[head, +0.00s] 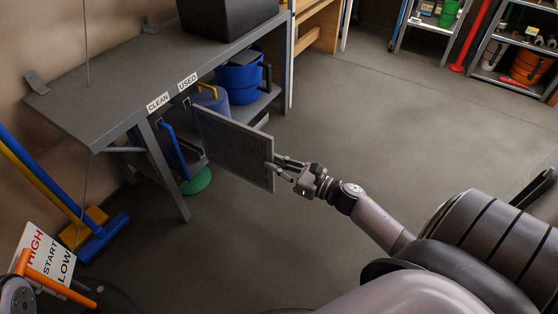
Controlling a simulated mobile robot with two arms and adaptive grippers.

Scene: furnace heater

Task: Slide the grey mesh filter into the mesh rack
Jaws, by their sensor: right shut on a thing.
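The grey mesh filter (234,146) is a flat framed panel, held upright in front of the grey table. My right gripper (272,169) is shut on its right edge. The filter's left edge is near the table's front, under the white CLEAN (158,102) and USED (187,81) labels. Below the labels, a slotted holder partly shows, with a blue panel (172,147) in it; the filter hides part of this area, and I cannot tell whether the filter touches it. My left gripper is not in view.
The grey table (115,85) carries a dark box (228,15). A blue bucket (240,80) stands on its lower shelf. Brooms (98,238) and a HIGH/START/LOW sign (45,258) are at the left. Shelves (520,60) stand at the far right. The middle floor is clear.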

